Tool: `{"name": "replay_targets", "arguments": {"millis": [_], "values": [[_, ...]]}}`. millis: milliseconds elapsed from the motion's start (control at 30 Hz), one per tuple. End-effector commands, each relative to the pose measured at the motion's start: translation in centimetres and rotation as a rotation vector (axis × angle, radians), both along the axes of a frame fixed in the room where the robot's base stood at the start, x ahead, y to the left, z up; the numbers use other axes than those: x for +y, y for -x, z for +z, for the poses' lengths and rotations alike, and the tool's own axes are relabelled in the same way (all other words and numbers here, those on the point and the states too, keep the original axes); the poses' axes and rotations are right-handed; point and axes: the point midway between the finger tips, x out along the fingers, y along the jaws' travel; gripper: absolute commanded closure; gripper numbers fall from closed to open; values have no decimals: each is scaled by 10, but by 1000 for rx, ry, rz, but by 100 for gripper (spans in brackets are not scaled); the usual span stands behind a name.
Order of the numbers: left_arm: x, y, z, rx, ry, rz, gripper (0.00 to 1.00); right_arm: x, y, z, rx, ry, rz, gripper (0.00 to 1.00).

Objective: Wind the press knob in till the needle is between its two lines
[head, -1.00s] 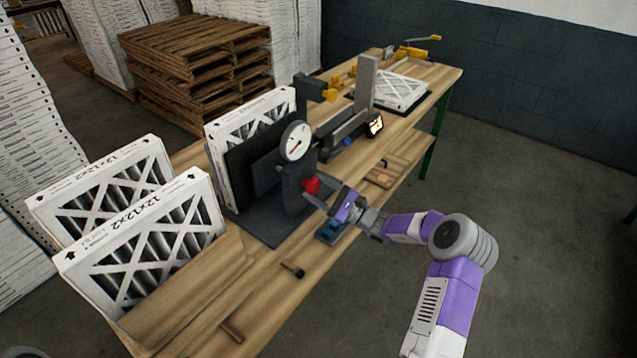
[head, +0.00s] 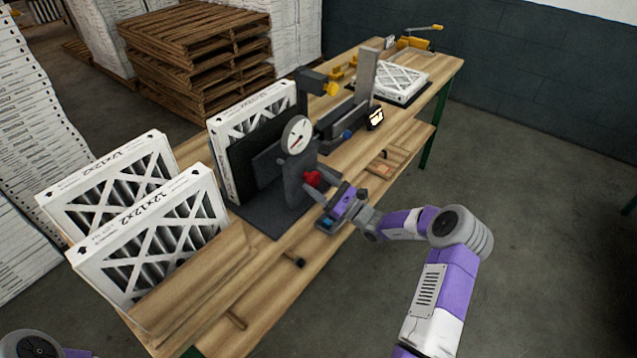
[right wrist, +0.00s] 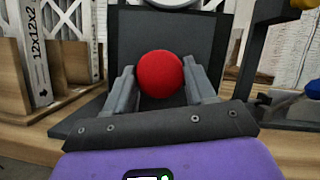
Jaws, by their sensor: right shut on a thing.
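The red press knob (head: 312,178) sits on the front of the dark press (head: 297,192). My right gripper (head: 312,186) is at the knob, with one finger on each side of it. In the right wrist view the red knob (right wrist: 160,74) is between the two grey fingers (right wrist: 160,88), which are shut on it. The round white dial (head: 298,137) stands above the knob. Its red needle shows, but its two lines are too small to make out. A boxed filter (head: 228,130) stands upright behind the press plate. My left gripper is out of view.
Two boxed filters (head: 190,215) stand in a wooden rack (head: 190,285) at the left of the bench. A small blue-topped block (head: 328,224) lies under my right gripper. Another filter (head: 402,80) lies flat at the far end. Floor right of the bench is clear.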

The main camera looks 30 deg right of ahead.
Motion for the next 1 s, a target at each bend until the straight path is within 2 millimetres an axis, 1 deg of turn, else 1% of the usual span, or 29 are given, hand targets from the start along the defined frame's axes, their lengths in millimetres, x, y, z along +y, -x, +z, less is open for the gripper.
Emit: {"name": "replay_targets", "arguments": {"millis": [33, 67, 200, 467, 567, 667, 900, 1000], "values": [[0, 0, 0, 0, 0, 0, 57, 0, 0, 0, 0, 0, 1, 75], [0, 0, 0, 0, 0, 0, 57, 0, 0, 0, 0, 1, 1, 42], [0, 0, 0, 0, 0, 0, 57, 0, 0, 0, 0, 1, 1, 21], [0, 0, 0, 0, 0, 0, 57, 0, 0, 0, 0, 1, 1, 21], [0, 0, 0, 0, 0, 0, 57, -3, 4, -2, 1, 2, -1, 21], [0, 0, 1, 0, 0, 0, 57, -9, 15, -7, 2, 1, -2, 21], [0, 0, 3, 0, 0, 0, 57, -27, 48, -22, 1, 1, -2, 21], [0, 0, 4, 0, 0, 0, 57, -31, 56, -26, 0, 1, -2, 21]]}}
